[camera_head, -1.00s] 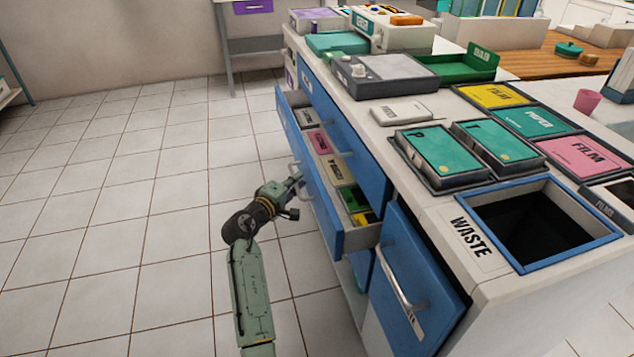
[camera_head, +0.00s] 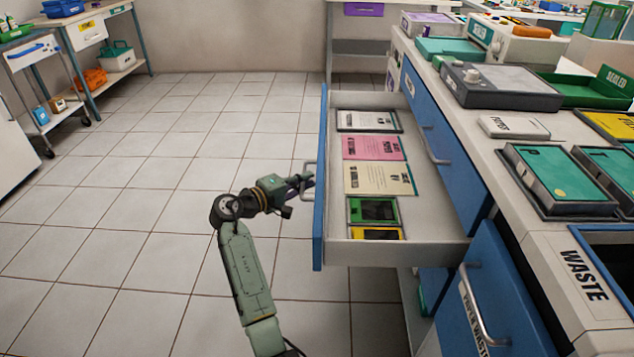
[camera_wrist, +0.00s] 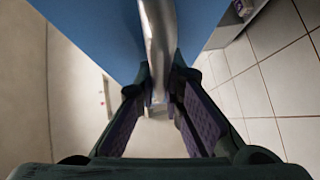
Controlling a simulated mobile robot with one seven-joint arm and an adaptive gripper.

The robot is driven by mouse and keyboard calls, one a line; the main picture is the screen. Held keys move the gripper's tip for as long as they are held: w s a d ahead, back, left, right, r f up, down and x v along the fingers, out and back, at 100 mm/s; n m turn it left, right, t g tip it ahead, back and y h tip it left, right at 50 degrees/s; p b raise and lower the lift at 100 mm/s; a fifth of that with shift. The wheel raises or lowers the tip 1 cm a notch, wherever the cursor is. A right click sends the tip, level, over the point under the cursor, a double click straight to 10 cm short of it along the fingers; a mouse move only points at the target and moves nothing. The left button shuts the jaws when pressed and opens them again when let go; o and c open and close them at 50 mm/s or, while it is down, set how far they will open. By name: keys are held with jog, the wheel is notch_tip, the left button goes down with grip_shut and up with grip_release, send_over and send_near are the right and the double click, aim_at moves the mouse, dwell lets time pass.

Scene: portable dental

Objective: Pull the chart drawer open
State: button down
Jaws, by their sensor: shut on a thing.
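The chart drawer (camera_head: 432,205) stands well open from the blue and white counter, its blue front out over the floor. Inside lie a white chart (camera_head: 368,121), a pink chart (camera_head: 374,148), a cream chart (camera_head: 378,178), and green and yellow framed items at the near end. My gripper (camera_head: 303,183) is at the drawer's handle, outside the front. In the wrist view my gripper (camera_wrist: 160,105) is shut on the metal handle (camera_wrist: 158,45), which runs between its fingers against the blue front.
A waste bin door (camera_head: 500,290) with a metal handle is on the counter's near part. Trays and a scale (camera_head: 500,85) stand on the countertop. A wheeled cart (camera_head: 40,85) is far left. The tiled floor (camera_head: 130,240) left of the drawer is clear.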

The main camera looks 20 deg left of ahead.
jog(key=shift+a, duration=0.25)
jog(key=c, duration=1.7)
grip_release()
jog(key=shift+s, duration=0.1)
jog(key=v, duration=1.2)
jog(key=shift+r, duration=0.1)
